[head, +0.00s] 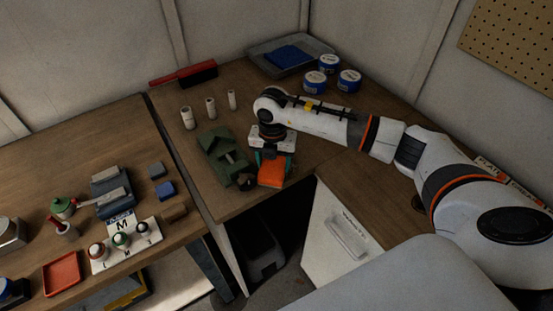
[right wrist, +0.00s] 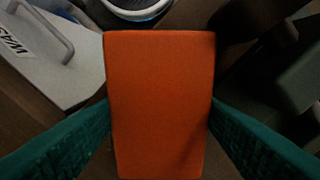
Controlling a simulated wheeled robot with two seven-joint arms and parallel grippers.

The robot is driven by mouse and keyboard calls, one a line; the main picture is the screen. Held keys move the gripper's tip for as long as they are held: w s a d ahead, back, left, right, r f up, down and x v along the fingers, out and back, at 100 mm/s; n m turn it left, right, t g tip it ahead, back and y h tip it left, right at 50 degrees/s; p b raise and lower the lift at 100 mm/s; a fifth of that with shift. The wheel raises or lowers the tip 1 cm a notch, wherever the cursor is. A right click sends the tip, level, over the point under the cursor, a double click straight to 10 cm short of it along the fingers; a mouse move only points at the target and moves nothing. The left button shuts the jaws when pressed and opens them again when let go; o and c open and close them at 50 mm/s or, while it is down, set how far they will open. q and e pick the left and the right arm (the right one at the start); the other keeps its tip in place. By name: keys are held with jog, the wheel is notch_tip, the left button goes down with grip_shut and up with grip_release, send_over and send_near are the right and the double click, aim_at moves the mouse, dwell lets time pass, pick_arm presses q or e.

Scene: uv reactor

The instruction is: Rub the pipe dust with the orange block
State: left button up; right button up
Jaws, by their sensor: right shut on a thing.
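My right gripper (head: 272,160) is shut on the orange block (head: 272,174) near the front edge of the back table. In the right wrist view the block (right wrist: 160,85) sits between the two green fingers. A green fixture (head: 220,150) stands just left of the block. A dark round piece (head: 246,182) shows at its front end, close to the block; I cannot tell whether they touch. Three pale short cylinders (head: 210,108) stand upright behind the fixture. I cannot make out dust on any pipe. My left gripper is not in view.
A red-handled brush (head: 190,74), a grey tray (head: 262,47) with a blue cloth and three blue-and-white tins (head: 315,83) stand at the back. The left bench (head: 60,150) holds bottles and blocks. A dark opening (head: 270,232) lies below the table's front edge.

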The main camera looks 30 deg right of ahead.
aim_at(283, 159)
jog(key=shift+w+d+b, duration=0.15)
jog(key=shift+d+b, duration=0.2)
jog(key=shift+d, duration=1.25)
jog(key=shift+w+d+b, duration=0.15)
jog(key=shift+d+b, duration=0.4)
jog(key=shift+d, duration=1.5)
notch_tip(283, 159, up, 6)
jog(key=p, duration=0.4)
jog(key=shift+r, duration=0.1)
notch_tip(283, 159, up, 3)
jog(key=shift+f+p, duration=0.1)
jog(key=shift+p, duration=0.95)
